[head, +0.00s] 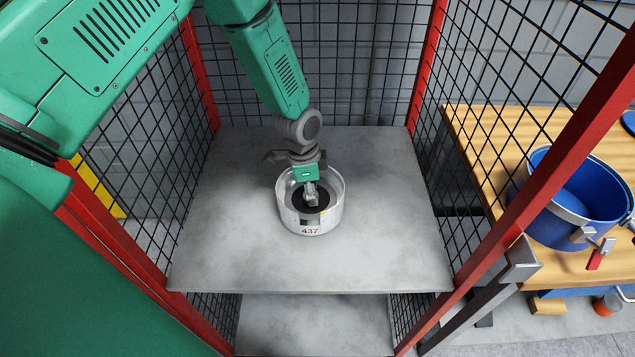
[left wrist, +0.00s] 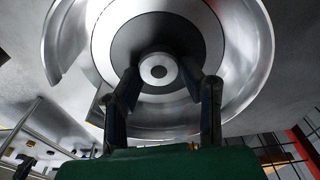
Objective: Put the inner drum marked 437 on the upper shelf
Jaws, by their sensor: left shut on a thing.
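The inner drum marked 437 (head: 310,224) is a round silver metal drum with a dark disc inside. It sits upright on, or very close above, the grey upper shelf (head: 375,250), near its middle. My left gripper (head: 311,198) reaches down into the drum from above and is shut on its central hub. In the left wrist view the two fingers (left wrist: 161,90) close around the hub of the drum (left wrist: 245,50). Whether the drum's base touches the shelf is hard to tell. My right gripper is not in view.
Black mesh walls and red posts (head: 525,170) enclose the shelf at the sides and back. A lower shelf (head: 310,325) shows beneath. At right, a wooden workbench (head: 490,150) carries a blue drum (head: 570,215) with a clamp. The upper shelf is clear around the drum.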

